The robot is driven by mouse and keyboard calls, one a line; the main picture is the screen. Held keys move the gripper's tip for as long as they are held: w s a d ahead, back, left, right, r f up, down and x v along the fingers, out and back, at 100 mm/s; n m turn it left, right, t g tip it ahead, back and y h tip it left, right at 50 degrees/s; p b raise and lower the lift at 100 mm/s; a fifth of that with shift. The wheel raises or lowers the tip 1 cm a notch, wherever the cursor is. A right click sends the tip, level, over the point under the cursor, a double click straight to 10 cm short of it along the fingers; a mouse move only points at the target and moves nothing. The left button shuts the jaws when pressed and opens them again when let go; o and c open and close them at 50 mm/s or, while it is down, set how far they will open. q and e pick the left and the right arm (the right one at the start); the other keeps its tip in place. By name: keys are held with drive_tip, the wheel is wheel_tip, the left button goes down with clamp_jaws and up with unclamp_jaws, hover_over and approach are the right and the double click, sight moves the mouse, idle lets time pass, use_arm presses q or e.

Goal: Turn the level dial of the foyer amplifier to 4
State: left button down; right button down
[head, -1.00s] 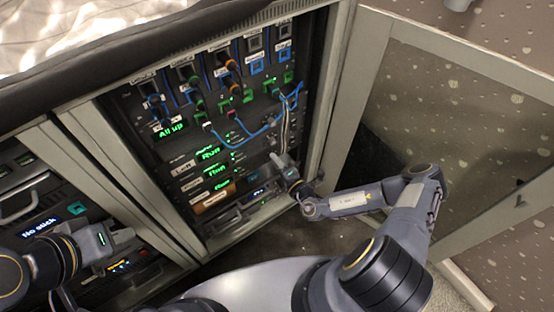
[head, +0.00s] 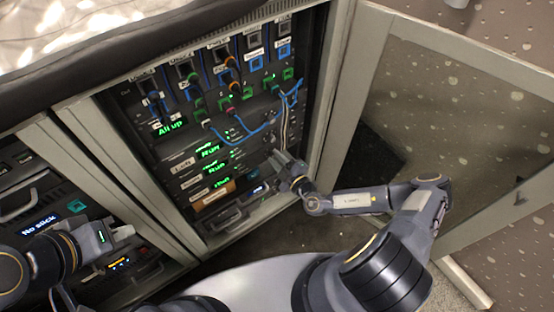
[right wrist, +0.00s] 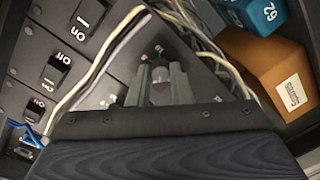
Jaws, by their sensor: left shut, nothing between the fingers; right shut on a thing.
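My right gripper (head: 279,158) reaches into the lower right of the open rack (head: 262,112). In the right wrist view its two fingers (right wrist: 161,86) are shut on a small greyish knob (right wrist: 161,92), which I take to be the level dial. The fingers hide most of it, and I cannot read its scale or setting. The amplifier's name is not legible either. My left gripper (head: 122,232) is shut and empty, in front of the left rack bay.
Blue cables (head: 240,135) hang above my right gripper, and pale cables (right wrist: 95,75) run close beside it. An orange box (right wrist: 270,75) and switches (right wrist: 56,68) flank it. The rack's open door (head: 340,90) stands to the right. Green displays (head: 210,152) glow left of the gripper.

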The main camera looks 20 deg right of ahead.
drive_tip(key=shift+m, duration=0.6)
drive_tip(key=c, duration=1.3)
unclamp_jaws()
drive_tip(key=v, duration=0.7)
drive_tip(key=shift+s+d+p, duration=0.1)
drive_tip(key=shift+s+p, duration=0.3)
